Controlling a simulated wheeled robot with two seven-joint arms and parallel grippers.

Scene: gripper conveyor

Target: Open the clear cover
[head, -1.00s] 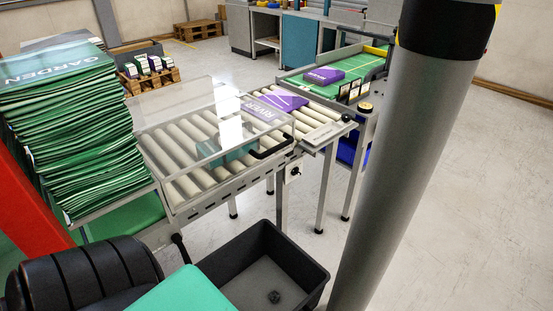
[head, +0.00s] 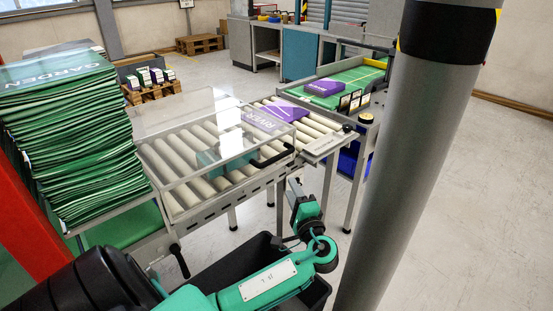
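The clear cover (head: 190,118) lies down over the roller conveyor, with a see-through top and thin pale edges. Its black handle (head: 274,156) is on the near right side. My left arm comes in from the bottom left, and my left gripper (head: 295,186) is just below and right of the handle, apart from it. The gripper is small and seen at an angle, so I cannot tell whether its fingers are open. A teal item (head: 212,158) shows through the cover on the rollers. My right gripper is not in view.
A purple RIVER stack (head: 262,114) lies on the rollers near the cover's far end. A tall pile of green GARDEN sheets (head: 75,140) stands at left. A black bin (head: 262,248) sits on the floor below my arm. A thick grey post (head: 415,150) blocks the right.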

